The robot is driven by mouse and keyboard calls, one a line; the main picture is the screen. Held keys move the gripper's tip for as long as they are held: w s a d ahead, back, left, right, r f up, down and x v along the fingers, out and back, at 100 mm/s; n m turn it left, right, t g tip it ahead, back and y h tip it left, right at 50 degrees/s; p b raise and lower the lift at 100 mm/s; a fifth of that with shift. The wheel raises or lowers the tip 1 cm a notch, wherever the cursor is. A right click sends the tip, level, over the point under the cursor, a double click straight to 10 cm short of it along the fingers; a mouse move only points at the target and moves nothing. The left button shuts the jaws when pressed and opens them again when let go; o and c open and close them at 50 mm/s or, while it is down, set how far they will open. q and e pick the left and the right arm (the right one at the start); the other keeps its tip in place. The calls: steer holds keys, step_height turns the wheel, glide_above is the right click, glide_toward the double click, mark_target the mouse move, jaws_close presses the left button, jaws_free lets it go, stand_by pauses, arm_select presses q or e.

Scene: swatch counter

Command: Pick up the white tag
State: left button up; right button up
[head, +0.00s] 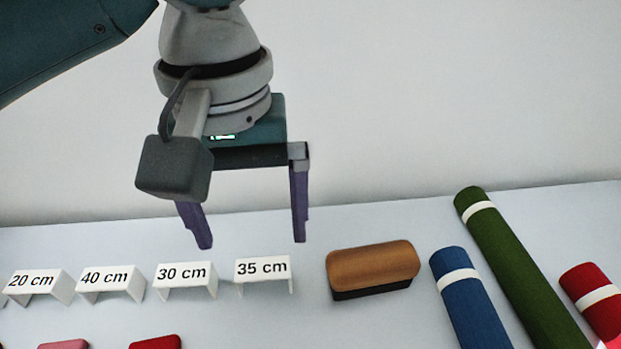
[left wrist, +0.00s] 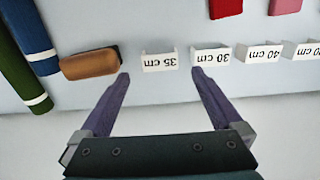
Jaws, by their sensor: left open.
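Several white folded tags stand in a row on the counter. They read 20 cm (head: 33,281), 40 cm (head: 107,279), 30 cm (head: 184,275) and 35 cm (head: 262,268). My left gripper (head: 252,243) is open and empty, with its purple fingers pointing down at the back of the row. In the left wrist view, the 35 cm tag (left wrist: 160,60) lies just beyond the gap between the fingertips (left wrist: 160,76), and the 30 cm tag (left wrist: 210,57) is beyond the right fingertip. No contact with a tag shows. My right gripper is not in view.
A wooden-topped brush or block (head: 373,266) lies right of the 35 cm tag. Banded blue (head: 470,305), green (head: 520,262) and red (head: 597,300) rolls lie farther right. Red (head: 155,342) and pink (head: 64,345) pieces lie in front. A pale wall (head: 450,90) rises behind.

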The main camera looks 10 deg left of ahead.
arm_select(q)
glide_above(262, 271)
steer(key=f, duration=0.4)
steer(key=shift+s+f+b, duration=0.3)
steer(key=shift+b, duration=0.05)
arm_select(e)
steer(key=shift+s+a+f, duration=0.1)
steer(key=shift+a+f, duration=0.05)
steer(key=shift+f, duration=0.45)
arm_select(q)
steer(key=f, duration=0.1)
steer(key=f+b, duration=0.1)
steer(key=f, duration=0.3)
steer(key=shift+w+f, duration=0.2)
steer(key=shift+w, duration=0.05)
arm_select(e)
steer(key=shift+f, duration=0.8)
arm_select(q)
steer(key=c, duration=1.1)
steer(key=shift+r, duration=0.1)
